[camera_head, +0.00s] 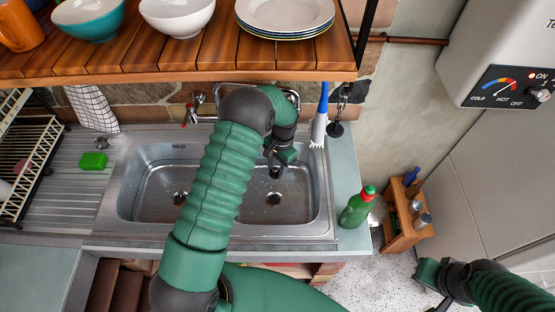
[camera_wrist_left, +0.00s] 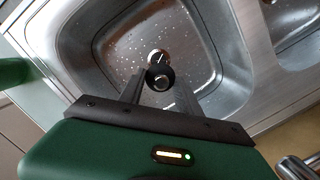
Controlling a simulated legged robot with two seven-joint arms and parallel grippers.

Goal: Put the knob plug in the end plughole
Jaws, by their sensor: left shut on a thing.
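My left gripper (camera_head: 275,165) reaches over the right-hand basin (camera_head: 305,205) of the double sink. It also shows in the left wrist view (camera_wrist_left: 160,90), with its two fingers closed on the dark round knob plug (camera_wrist_left: 160,77), which has a pale metal knob. The plug is above the basin floor. In the left wrist view the right basin's plughole (camera_wrist_left: 156,55) shows just beyond the plug, which partly covers it. In the head view that plughole (camera_head: 274,198) is just below the gripper. The other plughole (camera_head: 181,198) is in the left basin. My right gripper (camera_head: 440,282) is low at the right, away from the sink.
A chained black plug (camera_head: 336,129) hangs behind the sink beside a blue-and-white brush (camera_head: 320,120). A green bottle (camera_head: 358,207) stands right of the sink. A wooden shelf (camera_head: 180,62) with dishes overhangs the back. A green sponge (camera_head: 93,160) lies on the drainer.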

